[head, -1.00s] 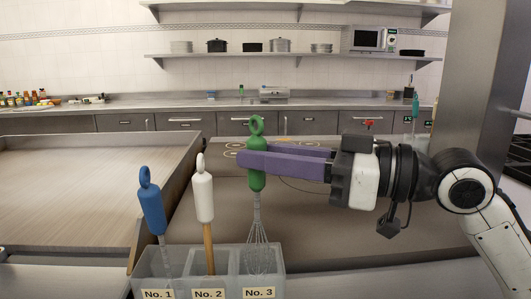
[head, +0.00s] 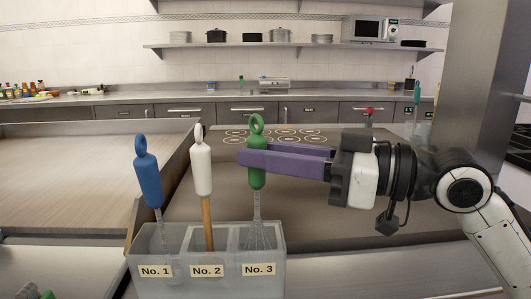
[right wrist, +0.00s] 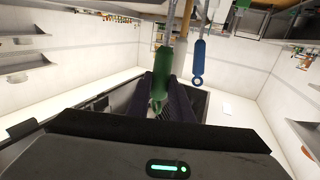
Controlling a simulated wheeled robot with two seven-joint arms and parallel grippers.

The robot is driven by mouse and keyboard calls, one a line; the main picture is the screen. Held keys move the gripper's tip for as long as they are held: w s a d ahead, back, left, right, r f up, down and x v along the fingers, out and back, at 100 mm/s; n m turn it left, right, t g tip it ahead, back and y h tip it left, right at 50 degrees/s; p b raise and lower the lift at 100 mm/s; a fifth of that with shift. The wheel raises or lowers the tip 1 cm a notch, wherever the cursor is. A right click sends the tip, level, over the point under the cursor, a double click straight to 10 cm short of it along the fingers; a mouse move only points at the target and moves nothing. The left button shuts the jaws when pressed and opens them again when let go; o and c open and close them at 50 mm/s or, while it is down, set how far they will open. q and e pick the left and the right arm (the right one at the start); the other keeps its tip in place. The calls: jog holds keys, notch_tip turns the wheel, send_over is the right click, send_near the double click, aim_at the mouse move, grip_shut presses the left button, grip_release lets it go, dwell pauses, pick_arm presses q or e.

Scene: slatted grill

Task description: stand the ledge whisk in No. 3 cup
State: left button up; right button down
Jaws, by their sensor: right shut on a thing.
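The whisk (head: 257,176) has a green ringed handle and a wire head. My right gripper (head: 246,157), with purple fingers coming in from the right, is shut on its handle. The whisk is upright, with its wire head down inside the No. 3 cup (head: 259,270), the right-hand compartment of a translucent three-part holder. Whether the head touches the cup floor is unclear. In the right wrist view the green handle (right wrist: 162,70) is between the fingers. My left gripper is not in view.
A blue-handled tool (head: 148,178) leans in the No. 1 cup and a white-handled tool (head: 202,168) stands in the No. 2 cup, close to the whisk. A grey post (head: 478,90) stands at the right. A partly cut-off green thing shows at the bottom left.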

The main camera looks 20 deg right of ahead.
jog(key=shift+f, duration=0.3)
jog(key=shift+f+b, duration=0.4)
jog(key=shift+b, duration=0.1)
jog(key=c, duration=1.5)
grip_release()
jog(key=shift+b+v, duration=1.8)
jog(key=shift+v, duration=3.35)
